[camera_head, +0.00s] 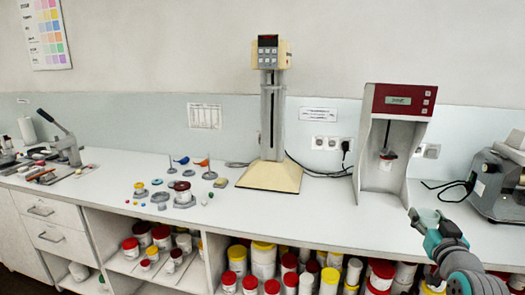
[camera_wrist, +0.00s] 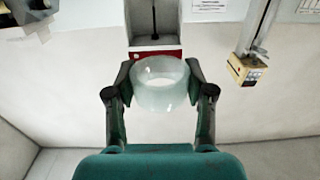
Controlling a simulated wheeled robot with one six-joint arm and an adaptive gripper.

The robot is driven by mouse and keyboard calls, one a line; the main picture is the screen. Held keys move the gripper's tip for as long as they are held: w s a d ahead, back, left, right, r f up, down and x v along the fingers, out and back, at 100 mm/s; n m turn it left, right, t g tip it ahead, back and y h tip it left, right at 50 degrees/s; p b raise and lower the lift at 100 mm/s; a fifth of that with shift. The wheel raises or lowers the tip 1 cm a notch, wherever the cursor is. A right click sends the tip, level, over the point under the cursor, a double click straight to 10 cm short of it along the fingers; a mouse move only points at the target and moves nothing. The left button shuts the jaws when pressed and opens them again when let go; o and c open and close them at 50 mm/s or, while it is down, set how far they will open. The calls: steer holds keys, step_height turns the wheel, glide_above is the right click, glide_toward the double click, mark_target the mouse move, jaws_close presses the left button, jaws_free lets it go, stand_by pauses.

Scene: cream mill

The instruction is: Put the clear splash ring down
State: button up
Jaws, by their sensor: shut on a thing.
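The clear splash ring (camera_wrist: 163,84) is a short, see-through, pale cylinder in the wrist view. My gripper (camera_wrist: 163,88) is shut on it, with one dark finger on each side of its wall. In the head view my gripper (camera_head: 432,232) is at the lower right, in front of the counter's front edge and the red-topped machine. The ring (camera_head: 428,216) shows there as a pale green-grey shape at the gripper's tip. It is held up, and I cannot tell its exact height above the counter.
The white counter (camera_head: 320,205) has free room between the cream-based stand mixer (camera_head: 270,175) and the red-topped machine (camera_head: 397,145). A grey machine (camera_head: 497,185) stands at the right. Small parts, including a red-topped pot (camera_head: 181,190), stand left. Lidded tubs (camera_head: 263,258) fill the shelves below.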

steer(key=w+a+f+y, duration=0.1)
steer(key=a+f, duration=0.3)
steer(key=f, duration=0.5)
steer(key=w+a+f+n, duration=0.1)
steer(key=a+f, duration=0.2)
steer(key=f, duration=0.5)
steer(key=w+a+f+y, duration=0.1)
steer(key=a+f, duration=0.3)
steer(key=f, duration=0.5)
steer(key=s+a+f+y, duration=0.1)
steer(key=s+a+f, duration=0.3)
steer(key=f, duration=0.4)
steer(key=s+a+f+n, duration=0.1)
steer(key=s+a+f, duration=0.4)
steer(key=f, duration=0.3)
steer(key=s+a+f+n+y, duration=0.1)
steer(key=s+a+f, duration=0.3)
steer(key=s+f, duration=0.3)
steer(key=shift+a+f+t+y, duration=0.25)
steer(key=shift+f+t+y, duration=0.05)
steer(key=shift+f, duration=0.55)
steer(key=shift+d, duration=0.1)
